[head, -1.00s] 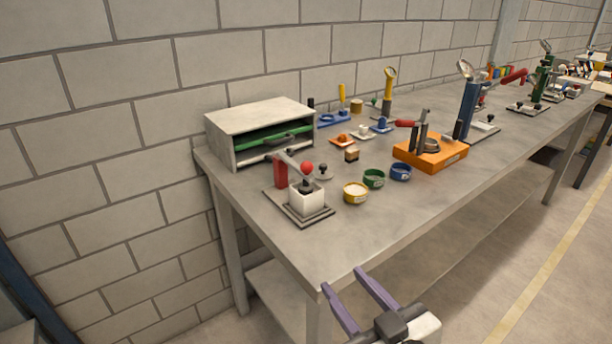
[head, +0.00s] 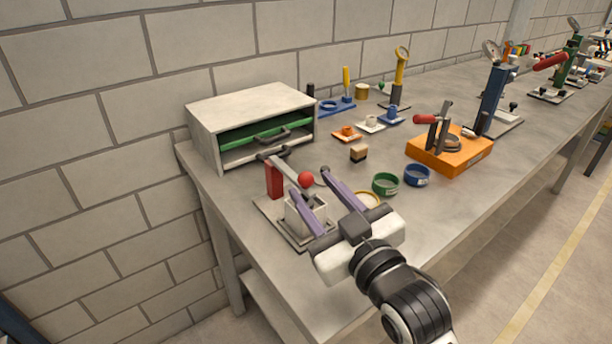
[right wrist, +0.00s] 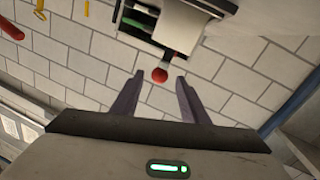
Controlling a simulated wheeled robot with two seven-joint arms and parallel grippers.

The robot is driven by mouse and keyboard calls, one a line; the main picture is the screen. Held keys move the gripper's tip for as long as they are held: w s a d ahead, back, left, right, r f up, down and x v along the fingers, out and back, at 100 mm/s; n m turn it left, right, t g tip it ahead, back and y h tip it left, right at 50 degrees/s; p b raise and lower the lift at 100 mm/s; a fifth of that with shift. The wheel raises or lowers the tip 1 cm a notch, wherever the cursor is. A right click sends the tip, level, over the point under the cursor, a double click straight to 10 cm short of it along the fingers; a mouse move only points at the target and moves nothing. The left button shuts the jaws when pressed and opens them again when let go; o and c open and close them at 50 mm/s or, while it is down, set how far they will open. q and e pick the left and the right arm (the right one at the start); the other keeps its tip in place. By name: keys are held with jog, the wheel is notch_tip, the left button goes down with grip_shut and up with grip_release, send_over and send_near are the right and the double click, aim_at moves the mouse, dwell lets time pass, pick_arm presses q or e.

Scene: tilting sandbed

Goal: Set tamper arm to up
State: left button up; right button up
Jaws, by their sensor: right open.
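The tamper stands at the near left of the bench: a red post (head: 274,180) on a grey plate, with a grey arm ending in a red ball knob (head: 306,180). The arm is lowered, sloping slightly down over a white square cup (head: 305,216). My right gripper (head: 308,181) is open, its two purple fingers partly covering the cup, with the knob showing between the tips. In the right wrist view the knob (right wrist: 159,75) shows between the open fingertips (right wrist: 160,79); I cannot tell whether they touch it. My left gripper is not in view.
A grey drawer box (head: 253,120) stands behind the tamper. Yellow, green (head: 385,183) and blue (head: 417,175) rings lie to the right. An orange block (head: 449,152) with a red-handled lever and a tall blue post (head: 492,98) stand farther right.

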aim_at(310, 184)
jog(key=shift+x, duration=2.1)
grip_shut()
